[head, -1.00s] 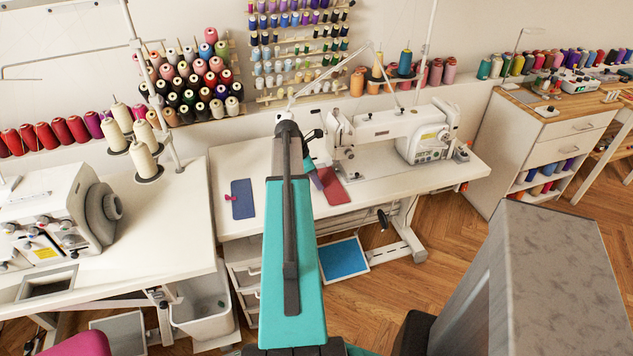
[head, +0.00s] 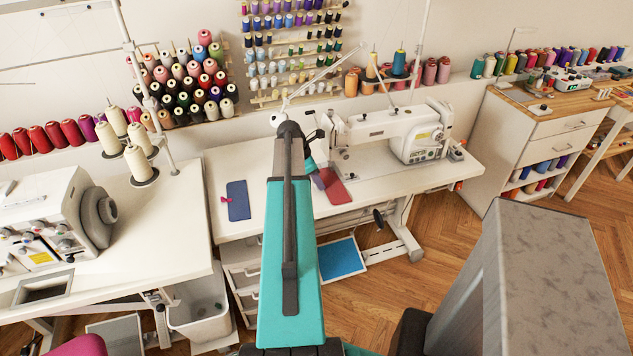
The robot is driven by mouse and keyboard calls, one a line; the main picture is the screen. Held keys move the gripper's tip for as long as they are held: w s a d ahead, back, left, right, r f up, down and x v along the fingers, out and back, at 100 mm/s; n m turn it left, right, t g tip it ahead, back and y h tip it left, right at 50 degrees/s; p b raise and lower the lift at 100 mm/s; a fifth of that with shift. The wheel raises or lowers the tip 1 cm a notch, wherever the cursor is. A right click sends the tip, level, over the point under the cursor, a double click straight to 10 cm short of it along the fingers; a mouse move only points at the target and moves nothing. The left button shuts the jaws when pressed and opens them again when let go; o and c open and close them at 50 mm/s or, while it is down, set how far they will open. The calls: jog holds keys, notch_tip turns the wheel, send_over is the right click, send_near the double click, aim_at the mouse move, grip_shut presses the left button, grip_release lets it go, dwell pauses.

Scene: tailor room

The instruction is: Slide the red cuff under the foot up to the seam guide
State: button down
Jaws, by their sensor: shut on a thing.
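The red cuff (head: 335,188) is a flat red piece at the front of the white sewing machine's table, just in front of the needle end. My gripper (head: 319,178) is at the cuff's left edge, shut on it. My teal arm hides part of the gripper. The white sewing machine (head: 390,133) stands behind and to the right of the cuff. Its presser foot and seam guide are too small to make out. I cannot tell whether any of the cuff is under the foot.
A blue piece with a small red clip (head: 238,202) lies on the table (head: 268,190) left of my arm. A white overlock machine (head: 48,222) stands on the left table. A thread stand with cream cones (head: 138,160) rises beside it. The table's right front is clear.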

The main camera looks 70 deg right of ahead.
jog(key=c, duration=1.7)
grip_release()
jog(key=shift+r, duration=0.1)
jog(key=shift+b+v, duration=1.1)
jog(key=shift+v, duration=5.7)
jog(key=shift+s+d+r, duration=0.15)
